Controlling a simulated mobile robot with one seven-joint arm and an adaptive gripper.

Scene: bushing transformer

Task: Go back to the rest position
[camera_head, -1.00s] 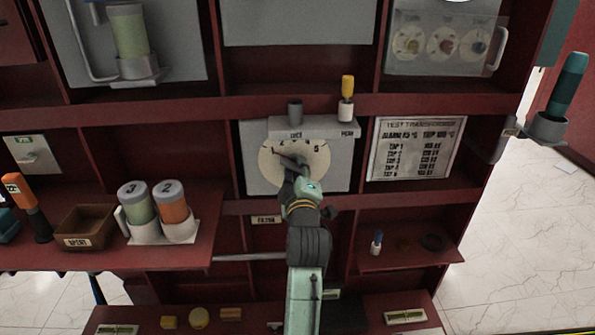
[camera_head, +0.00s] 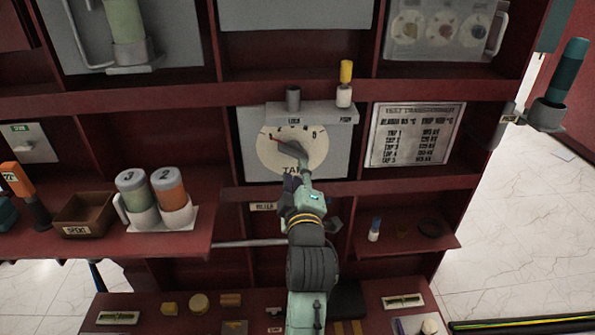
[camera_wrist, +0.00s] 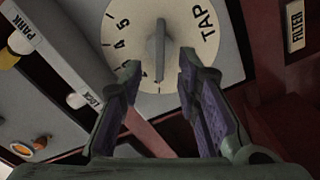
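My gripper (camera_head: 297,182) is in front of the lower edge of the tap dial (camera_head: 312,148) in the head view. In the wrist view my gripper (camera_wrist: 159,62) has its two fingers spread with nothing between them. The dial (camera_wrist: 112,30) is beyond the fingertips, with its grey knob (camera_wrist: 155,52) showing in the gap. The fingers look clear of the knob.
A small shelf (camera_head: 320,115) juts out above the dial, bearing a yellow-topped peg (camera_head: 345,85) and a grey socket (camera_head: 293,100). A lower-right shelf (camera_head: 400,252) holds small parts. Left are numbered canisters (camera_head: 135,195) and a brown bin (camera_head: 84,213).

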